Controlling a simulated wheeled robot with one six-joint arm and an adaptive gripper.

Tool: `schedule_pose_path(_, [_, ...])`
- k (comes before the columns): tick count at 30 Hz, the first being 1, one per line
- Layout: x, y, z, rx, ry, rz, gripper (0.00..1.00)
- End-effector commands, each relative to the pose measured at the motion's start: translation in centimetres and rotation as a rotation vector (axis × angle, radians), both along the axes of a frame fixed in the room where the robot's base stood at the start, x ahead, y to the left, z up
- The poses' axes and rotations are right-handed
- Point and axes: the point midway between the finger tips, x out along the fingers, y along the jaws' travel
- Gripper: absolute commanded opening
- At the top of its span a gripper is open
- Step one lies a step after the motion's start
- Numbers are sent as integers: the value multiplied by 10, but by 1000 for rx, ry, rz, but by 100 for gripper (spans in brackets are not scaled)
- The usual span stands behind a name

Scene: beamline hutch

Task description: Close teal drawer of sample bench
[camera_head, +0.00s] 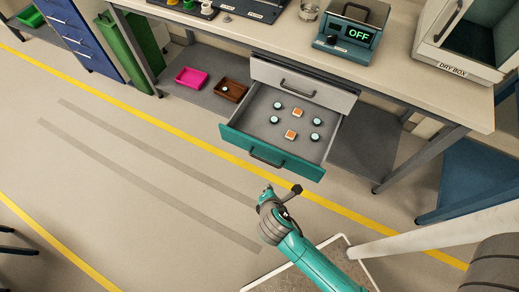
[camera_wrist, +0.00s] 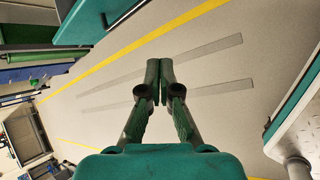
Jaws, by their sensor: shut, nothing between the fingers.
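The teal drawer (camera_head: 271,153) of the sample bench (camera_head: 400,82) is pulled out below a closed light grey drawer (camera_head: 302,82). Its teal front carries a dark bar handle (camera_head: 266,157). Inside lie several small round pieces and two orange-topped squares. My gripper (camera_head: 281,192) is in front of the drawer, lower in the picture and apart from it. In the wrist view my gripper (camera_wrist: 159,70) has its fingers together with nothing between them. A teal edge (camera_wrist: 85,20) at the top left of that view looks like part of the drawer.
A pink tray (camera_head: 191,77) and a brown tray (camera_head: 232,90) sit on the lower shelf left of the drawer. A bench leg (camera_head: 420,160) stands to the right. A box reading OFF (camera_head: 350,35) and a dry box (camera_head: 465,45) are on top.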

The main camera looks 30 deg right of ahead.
Motion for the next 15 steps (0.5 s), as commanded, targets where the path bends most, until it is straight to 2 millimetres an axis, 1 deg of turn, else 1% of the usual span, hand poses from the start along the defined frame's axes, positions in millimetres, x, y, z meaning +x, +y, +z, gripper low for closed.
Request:
schedule_pose_path(1, [17,6,3,-62,27,29,0])
schedule_pose_path(6, [58,19,17,-289,164,118,0])
schedule_pose_path(10, [80,31,34,-422,264,165,0])
schedule_pose_path(15, [94,41,49,-518,350,199,0])
